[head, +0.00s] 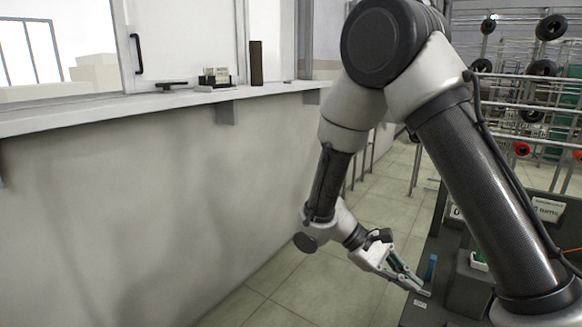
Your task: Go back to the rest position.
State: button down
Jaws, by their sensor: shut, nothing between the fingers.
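My gripper (416,286) is at the lower right, at the end of my arm, which reaches down from the top of the head view. Its fingers are shut with nothing held, and they point down to the right. The fingertips are close to the left edge of a dark workbench (416,311); I cannot tell whether they touch it. A small blue cylinder (431,267) stands on the bench just right of the gripper.
A long pale counter wall (130,215) fills the left; its ledge holds a dark upright block (256,64) and a small box stack (215,77). Racks with black spools (541,68) stand at back right. Tiled floor (285,290) lies clear between wall and bench.

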jog(key=s+d+r+m+t+y, duration=0.2)
jog(key=s+d+r+t+y, duration=0.1)
jog(key=r, duration=0.4)
jog(key=s+d+r+m+t+y, duration=0.2)
jog(key=s+d+r+t+y, duration=0.1)
jog(key=r, duration=0.4)
jog(key=s+d+r+m+t+y, duration=0.2)
jog(key=s+d+r+t+y, duration=0.1)
jog(key=r, duration=0.4)
jog(key=shift+s+d+r+y, duration=0.15)
jog(key=shift+s+d+y, duration=0.5)
jog(key=shift+d+y, duration=0.1)
jog(key=shift+d, duration=0.1)
